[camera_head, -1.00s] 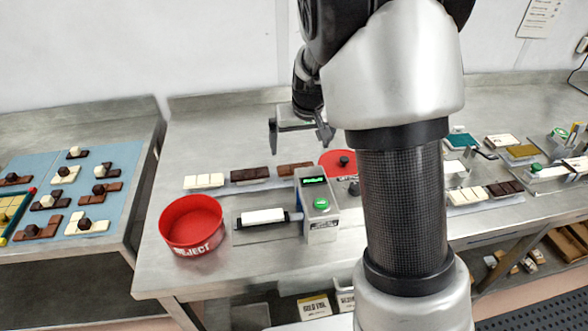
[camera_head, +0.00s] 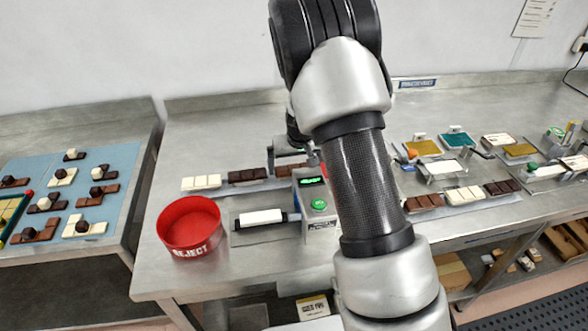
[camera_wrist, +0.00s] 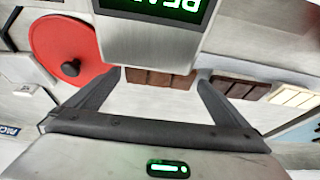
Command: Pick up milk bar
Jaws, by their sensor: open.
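A milk-brown bar (camera_head: 284,170) lies at the right end of a row behind the green-lit machine in the head view, partly hidden. In the wrist view the milk bar (camera_wrist: 160,79) shows between my fingertips, its near part cut off by the machine. My gripper (camera_wrist: 159,84) is open and empty; whether the fingers are at the bar's height I cannot tell. In the head view my gripper (camera_head: 291,157) is just over the bar, partly hidden by my arm. Another milk-brown bar (camera_head: 424,202) lies in the right-hand row.
A dark bar (camera_head: 247,175) and a white bar (camera_head: 201,183) lie left of the milk bar. The machine (camera_head: 318,207) stands close in front, with a white bar (camera_head: 262,217) beside it. A red reject bin (camera_head: 190,223) is at left. A red lid (camera_wrist: 70,50) is near my fingers.

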